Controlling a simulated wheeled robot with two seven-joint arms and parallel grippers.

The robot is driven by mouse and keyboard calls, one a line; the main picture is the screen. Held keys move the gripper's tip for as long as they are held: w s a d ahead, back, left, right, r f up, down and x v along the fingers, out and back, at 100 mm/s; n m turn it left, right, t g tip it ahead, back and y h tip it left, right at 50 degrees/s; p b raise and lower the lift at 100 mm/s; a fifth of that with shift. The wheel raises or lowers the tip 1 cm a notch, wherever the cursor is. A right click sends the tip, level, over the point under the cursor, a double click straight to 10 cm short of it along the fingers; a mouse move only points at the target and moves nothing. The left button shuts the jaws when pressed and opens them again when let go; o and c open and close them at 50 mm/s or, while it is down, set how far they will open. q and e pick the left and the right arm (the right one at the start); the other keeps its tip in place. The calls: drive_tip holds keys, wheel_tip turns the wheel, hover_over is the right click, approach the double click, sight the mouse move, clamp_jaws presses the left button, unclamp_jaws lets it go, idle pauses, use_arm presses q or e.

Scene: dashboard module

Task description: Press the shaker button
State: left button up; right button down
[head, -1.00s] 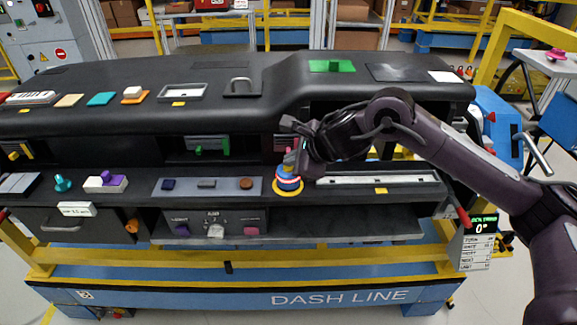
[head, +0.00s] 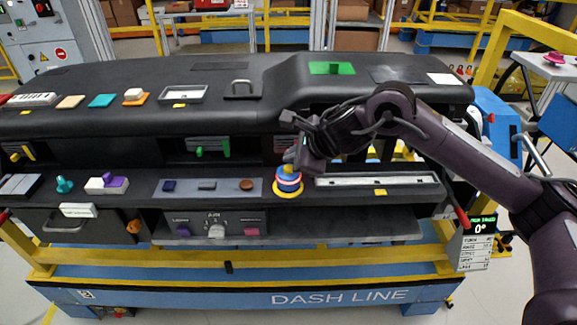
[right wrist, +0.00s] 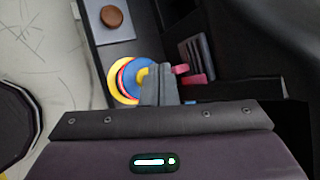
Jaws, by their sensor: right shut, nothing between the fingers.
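A round stacked piece (head: 289,183) in blue, red and yellow stands on the lower shelf, just right of a grey panel. It looks like a push button, but I cannot read a label that names it the shaker button. It also shows in the right wrist view (right wrist: 127,80). My right gripper (head: 292,168) is shut and empty, its fingertips right at the top of this piece. In the right wrist view the closed fingertips (right wrist: 157,84) overlap its blue and yellow part. I cannot tell whether they touch. My left gripper is not in view.
The grey panel (head: 207,195) to the left carries a blue, a grey and a brown button. A lower panel (head: 190,237) holds a white knob and purple and pink pieces. A white strip (head: 375,182) lies to the right. The dashboard overhangs above.

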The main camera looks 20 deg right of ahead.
wheel_tip(320, 180, up, 5)
drive_tip(key=p, duration=0.3)
idle(0.4)
idle(0.4)
